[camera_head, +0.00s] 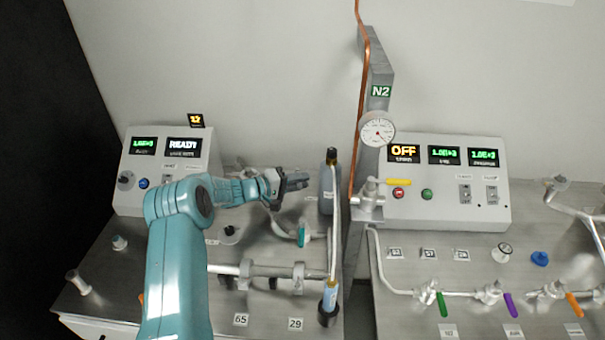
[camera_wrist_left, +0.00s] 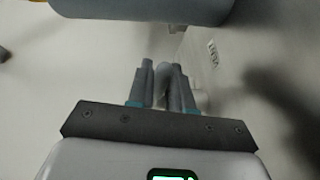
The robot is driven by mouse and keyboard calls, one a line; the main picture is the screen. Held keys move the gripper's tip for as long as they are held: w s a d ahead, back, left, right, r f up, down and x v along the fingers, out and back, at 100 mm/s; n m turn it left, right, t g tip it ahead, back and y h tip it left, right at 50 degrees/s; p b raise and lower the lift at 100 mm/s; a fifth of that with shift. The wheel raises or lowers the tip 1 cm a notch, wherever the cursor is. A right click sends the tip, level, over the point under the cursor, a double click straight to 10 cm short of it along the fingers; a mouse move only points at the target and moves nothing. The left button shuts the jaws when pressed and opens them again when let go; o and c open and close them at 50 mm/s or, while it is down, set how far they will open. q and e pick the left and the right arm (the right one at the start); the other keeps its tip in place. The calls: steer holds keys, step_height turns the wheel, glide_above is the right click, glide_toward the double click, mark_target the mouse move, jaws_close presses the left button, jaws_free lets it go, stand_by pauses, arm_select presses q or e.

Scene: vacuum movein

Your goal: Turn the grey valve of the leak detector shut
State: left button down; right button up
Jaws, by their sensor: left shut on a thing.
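My left gripper (camera_head: 297,181) reaches in from the left over the left bench, in front of the leak detector's side of the setup. In the left wrist view its two fingers (camera_wrist_left: 164,88) are close together, with a grey piece (camera_wrist_left: 165,76) between them. This looks like the grey valve's handle, and the fingers are shut on it. In the head view the grey valve is hidden by the gripper, so its angle cannot be told. The leak detector's panel (camera_head: 207,158) stands behind with a READY display (camera_head: 182,146). My right gripper is not in view.
A dark grey cylinder (camera_head: 327,182) stands close right of the gripper. A teal-handled valve (camera_head: 301,236) and a horizontal pipe (camera_head: 270,269) lie below it. A grey post with a gauge (camera_head: 377,129) separates the right bench, with green (camera_head: 442,304), purple and orange handles.

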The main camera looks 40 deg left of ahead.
arm_select(q)
steer(key=shift+a+r, duration=0.1)
steer(key=c, duration=1.1)
jaws_free()
